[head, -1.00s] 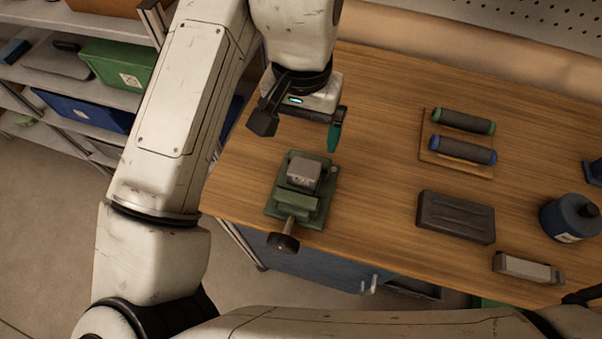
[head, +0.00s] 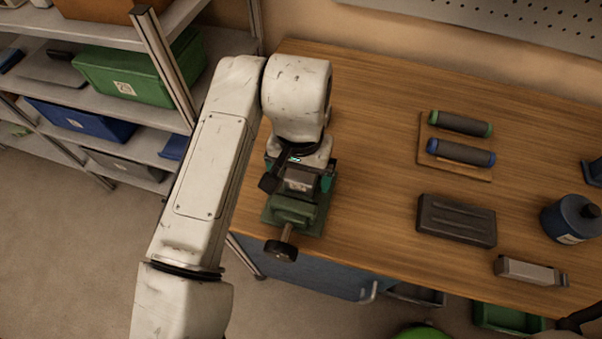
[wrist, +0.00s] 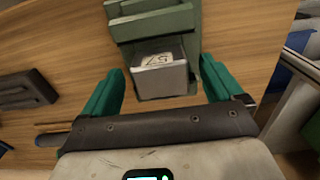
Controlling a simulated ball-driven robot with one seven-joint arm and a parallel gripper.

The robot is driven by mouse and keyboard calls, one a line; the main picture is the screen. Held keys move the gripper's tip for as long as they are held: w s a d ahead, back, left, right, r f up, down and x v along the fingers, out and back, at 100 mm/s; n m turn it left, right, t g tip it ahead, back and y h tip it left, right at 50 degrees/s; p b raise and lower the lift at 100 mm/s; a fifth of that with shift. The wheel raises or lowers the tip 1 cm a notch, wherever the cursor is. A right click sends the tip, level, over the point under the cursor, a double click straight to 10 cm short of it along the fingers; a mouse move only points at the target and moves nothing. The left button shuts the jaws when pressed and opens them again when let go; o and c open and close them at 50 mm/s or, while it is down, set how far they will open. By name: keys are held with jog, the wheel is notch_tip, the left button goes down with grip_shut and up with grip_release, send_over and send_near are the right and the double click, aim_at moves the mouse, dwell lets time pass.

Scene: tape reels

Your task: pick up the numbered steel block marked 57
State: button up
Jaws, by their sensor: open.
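The steel block marked 57 (wrist: 160,77) is a grey block with its number on a pale top patch. It sits at the jaws of a green vise (wrist: 155,24) on the wooden bench. In the head view the block (head: 299,181) is partly hidden by my wrist, and the vise (head: 297,213) shows in front of it. My gripper (wrist: 160,84) is open, with one teal finger on each side of the block. I see gaps between the fingers and the block's sides in the wrist view. The head view shows my gripper low over the vise.
A dark ribbed case (head: 456,220), a small grey block-shaped tool (head: 530,271) and a blue bottle (head: 570,218) are on the bench's right. Two dark rollers (head: 460,138) lie on a board behind. Bench wood between them and the vise is clear. Shelving (head: 165,70) stands left.

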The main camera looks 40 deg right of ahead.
jog(key=shift+f, duration=0.85)
jog(key=shift+c, duration=0.2)
jog(key=c, duration=1.3)
jog(key=shift+o, duration=0.2)
jog(key=shift+r, duration=0.15)
